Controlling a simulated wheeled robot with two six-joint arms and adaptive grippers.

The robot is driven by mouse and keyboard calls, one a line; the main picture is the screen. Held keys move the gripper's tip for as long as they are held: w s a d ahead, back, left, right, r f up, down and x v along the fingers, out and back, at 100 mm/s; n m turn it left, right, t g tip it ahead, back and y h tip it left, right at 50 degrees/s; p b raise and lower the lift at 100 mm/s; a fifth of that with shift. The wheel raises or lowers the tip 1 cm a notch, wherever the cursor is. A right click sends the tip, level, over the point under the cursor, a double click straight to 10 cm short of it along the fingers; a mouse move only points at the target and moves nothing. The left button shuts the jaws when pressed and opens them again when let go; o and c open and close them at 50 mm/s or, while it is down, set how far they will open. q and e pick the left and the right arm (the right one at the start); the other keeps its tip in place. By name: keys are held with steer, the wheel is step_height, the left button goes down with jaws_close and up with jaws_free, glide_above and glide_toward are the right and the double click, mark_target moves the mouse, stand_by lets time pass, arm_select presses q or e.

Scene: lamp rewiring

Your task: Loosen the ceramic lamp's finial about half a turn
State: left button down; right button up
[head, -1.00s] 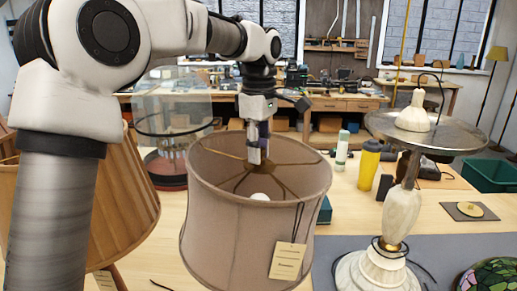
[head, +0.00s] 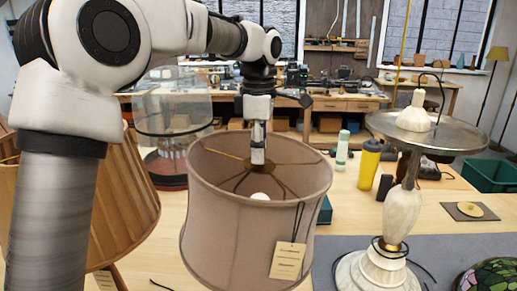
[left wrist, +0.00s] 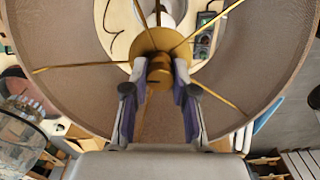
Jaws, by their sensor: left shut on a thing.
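The ceramic lamp's shade (head: 235,240) is a greyish-pink drum with a paper tag, open at the top, standing in the middle of the head view. Thin brass spokes meet at its centre. The brass finial (left wrist: 160,70) sits at that hub in the left wrist view, between the fingertips. My left gripper (head: 258,160) reaches down into the shade's top opening; it also shows in the left wrist view (left wrist: 160,84), its fingers shut on the finial from both sides. A white bulb (head: 260,197) shows below the spokes. My right gripper is not in view.
A slatted wooden shade (head: 125,205) stands to the left and a glass-shaded lamp (head: 172,115) behind it. A pale lamp with a round metal top (head: 402,210), a yellow bottle (head: 369,165) and a green bin (head: 490,175) are on the right.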

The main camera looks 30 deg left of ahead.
arm_select(q)
steer(key=shift+f, duration=0.1)
steer(key=c, duration=0.9)
jaws_free()
steer(key=shift+c, duration=0.2)
steer(key=shift+w, duration=0.1)
step_height(320, 180, up, 12)
steer(key=shift+f, duration=0.1)
